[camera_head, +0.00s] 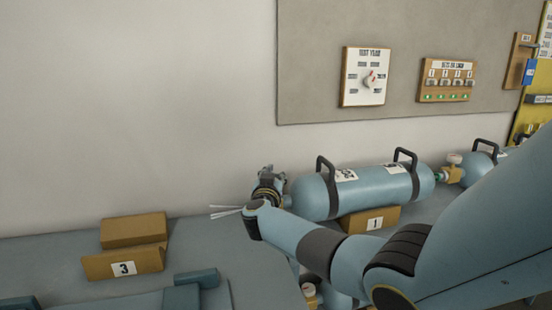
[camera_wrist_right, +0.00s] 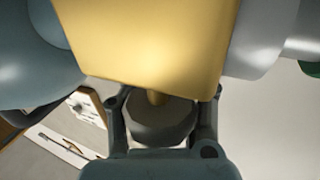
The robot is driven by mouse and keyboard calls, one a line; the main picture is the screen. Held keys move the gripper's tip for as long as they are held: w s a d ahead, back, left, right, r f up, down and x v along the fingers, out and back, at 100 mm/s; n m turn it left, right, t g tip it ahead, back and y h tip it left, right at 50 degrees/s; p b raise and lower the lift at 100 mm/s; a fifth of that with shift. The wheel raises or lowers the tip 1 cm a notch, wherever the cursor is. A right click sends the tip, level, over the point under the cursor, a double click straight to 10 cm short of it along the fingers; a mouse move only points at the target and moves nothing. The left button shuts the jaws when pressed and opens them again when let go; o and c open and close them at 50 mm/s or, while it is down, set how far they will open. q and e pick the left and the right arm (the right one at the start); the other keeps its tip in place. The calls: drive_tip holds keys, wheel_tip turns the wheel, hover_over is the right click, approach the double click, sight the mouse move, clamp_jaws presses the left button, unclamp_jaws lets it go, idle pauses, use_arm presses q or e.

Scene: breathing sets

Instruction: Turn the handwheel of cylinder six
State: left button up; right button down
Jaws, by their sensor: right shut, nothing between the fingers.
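A blue-grey cylinder (camera_head: 372,188) with two black handles lies in the middle of the head view; its white label is too small to read. My right gripper (camera_head: 268,173) is beside its left end, shut and empty. In the wrist view a yellow block (camera_wrist_right: 150,40) fills the top. A dark round knob (camera_wrist_right: 160,122) on a brass stem shows below it, between the two finger outlines; I cannot tell whether they touch it. A second cylinder (camera_head: 483,163) lies at the right with a brass valve (camera_head: 454,172). I cannot tell which one is cylinder six. My left gripper is not in view.
The cylinder rests by a brown stand marked 1 (camera_head: 352,224). An empty brown stand marked 3 (camera_head: 122,264) is on the bench at the left. A dial card (camera_head: 352,97) and a small panel (camera_head: 447,92) hang on the grey wall board (camera_head: 310,60). My right arm hides the lower right.

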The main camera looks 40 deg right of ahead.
use_arm(q)
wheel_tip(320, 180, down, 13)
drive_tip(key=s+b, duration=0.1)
drive_tip(key=b, duration=1.3)
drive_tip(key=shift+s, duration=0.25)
use_arm(e)
drive_tip(key=a+n+t+y, duration=0.1)
drive_tip(key=n+t+y, duration=0.1)
drive_tip(key=n+y, duration=0.1)
drive_tip(key=w+n+t+y, duration=0.1)
drive_tip(key=n+t+y, duration=0.1)
drive_tip(key=y, duration=0.4)
drive_tip(key=a+n+t+y, duration=0.1)
drive_tip(key=n+t+y, duration=0.1)
drive_tip(key=n+y, duration=0.2)
drive_tip(key=shift+w+a+r+n, duration=0.2)
drive_tip(key=shift+w+a+n, duration=0.1)
drive_tip(key=shift+a+n, duration=0.1)
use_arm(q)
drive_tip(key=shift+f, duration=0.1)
use_arm(e)
drive_tip(key=shift+d, duration=0.1)
drive_tip(key=c, duration=1)
unclamp_jaws()
drive_tip(key=shift+s+d+t, duration=0.15)
drive_tip(key=shift+t, duration=0.15)
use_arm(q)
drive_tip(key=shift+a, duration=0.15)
